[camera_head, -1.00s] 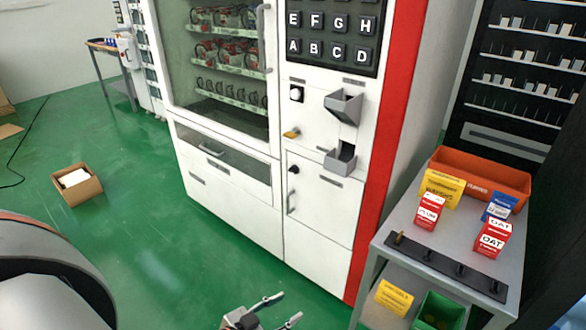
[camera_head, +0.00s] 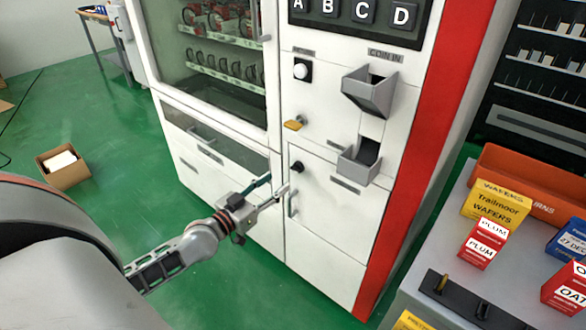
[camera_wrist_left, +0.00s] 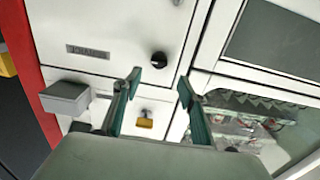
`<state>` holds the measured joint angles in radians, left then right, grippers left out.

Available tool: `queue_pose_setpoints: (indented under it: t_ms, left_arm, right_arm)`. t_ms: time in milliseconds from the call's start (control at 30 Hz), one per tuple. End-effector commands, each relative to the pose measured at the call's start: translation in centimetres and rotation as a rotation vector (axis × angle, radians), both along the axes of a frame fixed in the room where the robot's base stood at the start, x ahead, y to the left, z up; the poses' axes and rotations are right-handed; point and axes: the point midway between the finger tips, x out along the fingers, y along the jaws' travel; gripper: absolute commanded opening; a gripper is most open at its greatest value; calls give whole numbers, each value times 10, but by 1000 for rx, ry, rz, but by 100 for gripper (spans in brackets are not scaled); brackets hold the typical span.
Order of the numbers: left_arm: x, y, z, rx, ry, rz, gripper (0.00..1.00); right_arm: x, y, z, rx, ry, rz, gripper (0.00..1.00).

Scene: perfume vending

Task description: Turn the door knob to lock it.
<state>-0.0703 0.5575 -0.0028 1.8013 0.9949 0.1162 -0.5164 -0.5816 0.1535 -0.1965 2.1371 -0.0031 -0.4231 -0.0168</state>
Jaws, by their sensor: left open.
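The black round door knob (camera_head: 297,166) is on the upper left corner of the small white lower door (camera_head: 335,225) of the vending machine. My left gripper (camera_head: 277,185) is open and empty, its two fingers pointing at the door just below and left of the knob in the head view. In the left wrist view, the knob (camera_wrist_left: 159,59) lies just past the fingertips of my left gripper (camera_wrist_left: 160,83), about midway between them. The fingers appear apart from the knob. My right gripper is out of view.
A vertical door handle (camera_head: 292,204) is below the knob. A yellow part (camera_head: 294,125) and a grey tray (camera_head: 361,162) stick out above the door. A grey table (camera_head: 420,275) with boxes stands at the right.

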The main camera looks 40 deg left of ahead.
Motion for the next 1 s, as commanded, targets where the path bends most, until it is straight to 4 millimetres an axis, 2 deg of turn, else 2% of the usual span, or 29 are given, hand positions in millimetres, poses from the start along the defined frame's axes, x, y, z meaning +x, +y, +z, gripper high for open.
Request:
queue_pose_setpoints:
  t_ms: [300,500,700,933,967,1000]
  left_arm:
    - [41,-4,-1,-1,0,0,42]
    - [64,-6,-1,0,1,0,42]
    - [74,-7,0,1,1,-1,42]
    - [74,-7,0,1,1,-1,42]
    - [74,-7,0,1,1,-1,39]
    - [74,-7,0,1,1,-1,29]
  right_arm:
    - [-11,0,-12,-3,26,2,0]
    - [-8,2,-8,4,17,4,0]
    - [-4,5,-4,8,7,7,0]
    - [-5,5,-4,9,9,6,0]
    - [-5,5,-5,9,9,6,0]
    - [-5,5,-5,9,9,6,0]
